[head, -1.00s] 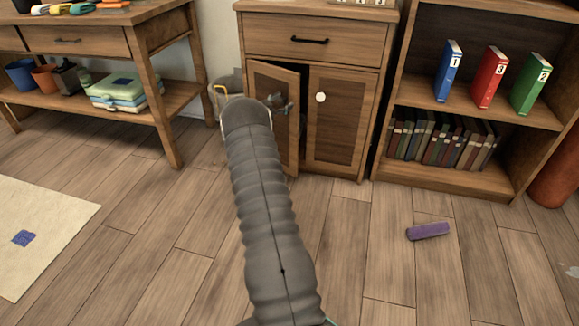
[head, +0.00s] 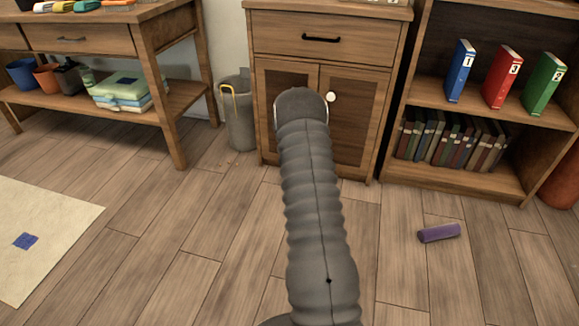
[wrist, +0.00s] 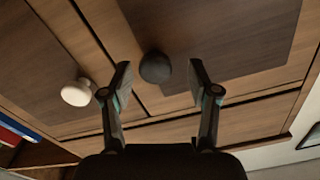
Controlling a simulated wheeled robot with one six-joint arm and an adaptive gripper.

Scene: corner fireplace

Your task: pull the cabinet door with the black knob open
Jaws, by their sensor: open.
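The cabinet (head: 318,22) has two lower doors under a drawer. The left door (head: 268,130) looks flush with the right one in the head view, partly behind my arm. Its black knob (wrist: 155,67) shows in the wrist view. My gripper (wrist: 160,74) is open, with one fingertip on either side of the black knob in that picture; clear gaps show on both sides. I cannot tell how far the tips are from the door face. The right door's white knob (head: 331,97) also shows in the wrist view (wrist: 76,92). My arm hides the gripper in the head view.
A bin (head: 238,122) stands left of the cabinet, near the workbench (head: 175,145). A bookshelf (head: 465,179) stands close on the right. A purple cylinder (head: 439,233) lies on the floor to the right. The floor before the cabinet looks otherwise clear.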

